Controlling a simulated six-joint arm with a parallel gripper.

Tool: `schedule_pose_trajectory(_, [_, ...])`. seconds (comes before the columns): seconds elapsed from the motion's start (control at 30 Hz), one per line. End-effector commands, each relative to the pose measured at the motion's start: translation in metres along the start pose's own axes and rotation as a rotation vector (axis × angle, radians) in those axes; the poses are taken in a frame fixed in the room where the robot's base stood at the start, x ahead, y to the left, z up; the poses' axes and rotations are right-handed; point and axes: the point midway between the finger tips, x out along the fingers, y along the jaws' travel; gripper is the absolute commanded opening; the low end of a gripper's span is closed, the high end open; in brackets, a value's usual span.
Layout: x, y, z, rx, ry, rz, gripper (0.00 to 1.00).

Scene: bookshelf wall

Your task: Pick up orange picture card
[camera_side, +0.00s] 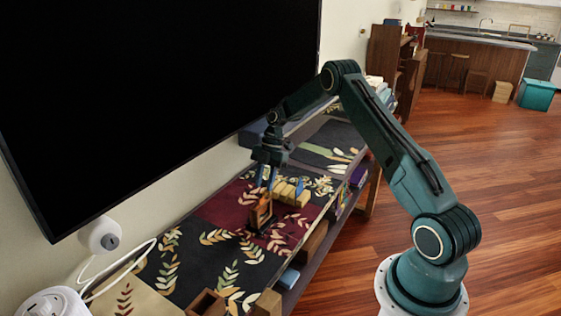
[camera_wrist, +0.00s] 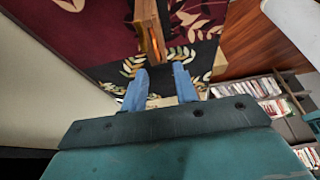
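The orange card (camera_side: 261,214) appears to stand upright in a small brown wooden holder (camera_side: 253,222) on the patterned cloth of the shelf. In the wrist view, a thin orange strip of the card (camera_wrist: 154,36) shows beside the brown wood, ahead of the fingertips. My gripper (camera_side: 267,184) points down just above the holder. In the wrist view, the two blue fingers of my gripper (camera_wrist: 159,72) are apart with nothing between them. The card's picture face is too small to make out.
A dark open wooden box (camera_side: 206,304) sits at the near end. A large black screen (camera_side: 160,90) rises behind the shelf. The cloth (camera_side: 185,262) in front is mostly clear.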

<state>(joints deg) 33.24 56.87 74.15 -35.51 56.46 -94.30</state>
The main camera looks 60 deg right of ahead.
Motion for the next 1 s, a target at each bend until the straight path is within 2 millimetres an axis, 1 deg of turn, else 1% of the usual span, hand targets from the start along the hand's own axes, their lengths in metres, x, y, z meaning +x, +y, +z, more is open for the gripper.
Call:
schedule_pose_trajectory(0.17, [0.007, 0.001, 0.000, 0.001, 0.001, -0.001, 0.29])
schedule_pose_trajectory(0.5, [0.043, 0.003, 0.001, 0.000, 0.002, -0.002, 0.29])
schedule_pose_trajectory(0.6, [0.050, 0.003, 0.002, 0.000, 0.000, -0.002, 0.29])
schedule_pose_trajectory(1.0, [0.052, 0.003, 0.002, 0.000, 0.000, -0.001, 0.29])
